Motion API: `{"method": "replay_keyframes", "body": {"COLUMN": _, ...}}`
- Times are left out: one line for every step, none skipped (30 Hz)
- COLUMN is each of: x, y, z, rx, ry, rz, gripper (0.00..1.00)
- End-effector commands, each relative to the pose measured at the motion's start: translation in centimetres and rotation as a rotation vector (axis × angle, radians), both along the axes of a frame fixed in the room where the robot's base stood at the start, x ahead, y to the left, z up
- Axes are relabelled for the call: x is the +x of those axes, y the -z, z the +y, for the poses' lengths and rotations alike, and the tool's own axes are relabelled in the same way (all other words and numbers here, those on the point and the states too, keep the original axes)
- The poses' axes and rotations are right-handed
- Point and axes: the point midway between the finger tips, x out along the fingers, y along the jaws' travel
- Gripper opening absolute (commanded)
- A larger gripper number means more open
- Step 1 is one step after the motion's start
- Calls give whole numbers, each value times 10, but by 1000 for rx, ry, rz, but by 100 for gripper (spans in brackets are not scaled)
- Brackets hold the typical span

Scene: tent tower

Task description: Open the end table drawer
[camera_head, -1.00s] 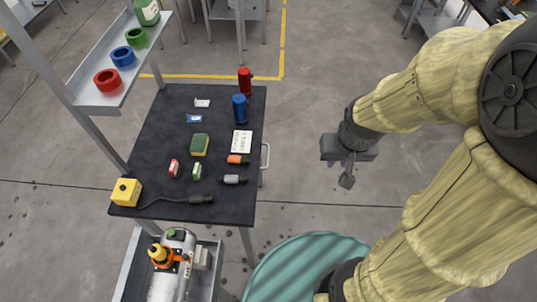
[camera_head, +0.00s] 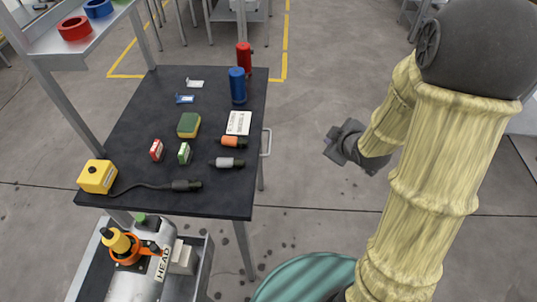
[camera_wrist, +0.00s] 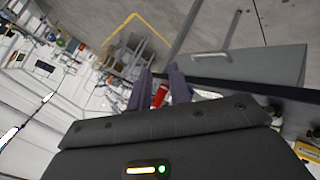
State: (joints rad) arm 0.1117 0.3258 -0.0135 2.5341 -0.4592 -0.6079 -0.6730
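The end table (camera_head: 130,140) has a black top and grey legs, left of centre in the head view. Its silver drawer handle (camera_head: 267,143) sticks out from the right side. In the wrist view, the grey drawer front (camera_wrist: 265,68) with its bar handle (camera_wrist: 211,57) shows tilted at upper right; the drawer looks shut. My gripper (camera_head: 336,146) is right of the handle, apart from it, across a clear gap. In the wrist view, my gripper's two fingers (camera_wrist: 159,88) are spread with nothing held between them. The fingertips are small in the head view.
The tabletop holds a blue bottle (camera_head: 237,86), a red bottle (camera_head: 244,56), a sponge (camera_head: 188,125), a yellow box (camera_head: 97,176) and several small items. A shelf (camera_head: 75,45) stands at left. A bin with a tank (camera_head: 160,265) is below.

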Motion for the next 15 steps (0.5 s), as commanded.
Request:
{"method": "replay_keyframes", "body": {"x": 5, "y": 30, "z": 3, "rx": -18, "ry": -53, "rz": -39, "gripper": 20}}
{"method": "replay_keyframes", "body": {"x": 8, "y": 37, "z": 5, "rx": -29, "ry": -85, "rz": -66, "gripper": 20}}
{"method": "replay_keyframes", "body": {"x": 12, "y": 47, "z": 8, "rx": -43, "ry": -128, "rz": -105, "gripper": 20}}
{"method": "replay_keyframes", "body": {"x": 14, "y": 54, "z": 11, "rx": -53, "ry": -160, "rz": -132, "gripper": 20}}
{"method": "replay_keyframes", "body": {"x": 16, "y": 61, "z": 13, "rx": -62, "ry": -191, "rz": -162, "gripper": 20}}
{"method": "replay_keyframes", "body": {"x": 19, "y": 71, "z": 17, "rx": -74, "ry": -231, "rz": -201, "gripper": 20}}
{"method": "replay_keyframes", "body": {"x": 21, "y": 78, "z": 20, "rx": -83, "ry": -262, "rz": -231, "gripper": 20}}
{"method": "replay_keyframes", "body": {"x": 22, "y": 85, "z": 23, "rx": -91, "ry": -291, "rz": -261, "gripper": 20}}
{"method": "replay_keyframes", "body": {"x": 24, "y": 94, "z": 26, "rx": -101, "ry": -329, "rz": -302, "gripper": 20}}
{"method": "replay_keyframes", "body": {"x": 25, "y": 101, "z": 29, "rx": -109, "ry": -357, "rz": -333, "gripper": 20}}
{"method": "replay_keyframes", "body": {"x": 25, "y": 107, "z": 32, "rx": -115, "ry": -383, "rz": -364, "gripper": 20}}
{"method": "replay_keyframes", "body": {"x": 26, "y": 116, "z": 35, "rx": -122, "ry": -417, "rz": -407, "gripper": 20}}
{"method": "replay_keyframes", "body": {"x": 26, "y": 123, "z": 38, "rx": -128, "ry": -442, "rz": -439, "gripper": 20}}
{"method": "replay_keyframes", "body": {"x": 26, "y": 129, "z": 40, "rx": -133, "ry": -463, "rz": -471, "gripper": 20}}
{"method": "replay_keyframes", "body": {"x": 26, "y": 137, "z": 43, "rx": -138, "ry": -493, "rz": -516, "gripper": 20}}
